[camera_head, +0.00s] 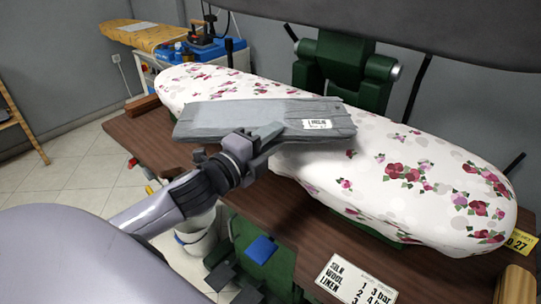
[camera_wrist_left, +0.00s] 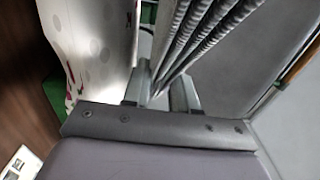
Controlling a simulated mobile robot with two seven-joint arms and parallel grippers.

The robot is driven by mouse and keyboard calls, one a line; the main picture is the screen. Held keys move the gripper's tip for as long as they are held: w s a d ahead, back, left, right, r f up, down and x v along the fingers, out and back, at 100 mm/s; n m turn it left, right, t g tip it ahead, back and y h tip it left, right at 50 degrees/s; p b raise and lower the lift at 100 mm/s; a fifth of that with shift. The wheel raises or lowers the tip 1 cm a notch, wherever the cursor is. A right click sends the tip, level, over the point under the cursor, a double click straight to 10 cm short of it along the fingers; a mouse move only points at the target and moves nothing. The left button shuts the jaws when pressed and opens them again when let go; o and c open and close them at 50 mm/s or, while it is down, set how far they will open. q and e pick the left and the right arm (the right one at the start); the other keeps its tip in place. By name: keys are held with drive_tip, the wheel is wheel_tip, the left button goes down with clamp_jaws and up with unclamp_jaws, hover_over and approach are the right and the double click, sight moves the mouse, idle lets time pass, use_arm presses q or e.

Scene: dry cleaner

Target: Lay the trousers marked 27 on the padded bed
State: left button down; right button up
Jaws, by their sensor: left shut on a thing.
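Grey folded trousers (camera_head: 265,118) with a white label that seems to read LINEN are held above the padded bed. The bed (camera_head: 400,190) is long and white with pink and red flowers. My left gripper (camera_head: 262,143) is shut on the near edge of the trousers. In the left wrist view the grey folds (camera_wrist_left: 205,30) come out from between the fingers (camera_wrist_left: 160,92), with the flowered bed (camera_wrist_left: 95,45) to the left. I cannot tell whether the trousers touch the cover. A yellow card (camera_head: 520,241) ending in 27 is at the bed's right end. My right gripper is out of view.
A dark press head (camera_head: 400,25) hangs over the bed from a green mount (camera_head: 345,70). A white bucket (camera_head: 195,235) stands below. The bed's right part is bare.

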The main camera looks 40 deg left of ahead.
use_arm(q)
drive_tip(key=shift+f+b, duration=0.3)
drive_tip(key=shift+f, duration=1.55)
drive_tip(key=c, duration=1.2)
unclamp_jaws()
drive_tip(key=shift+f, duration=0.2)
drive_tip(key=o, duration=0.3)
drive_tip(key=shift+r, duration=0.15)
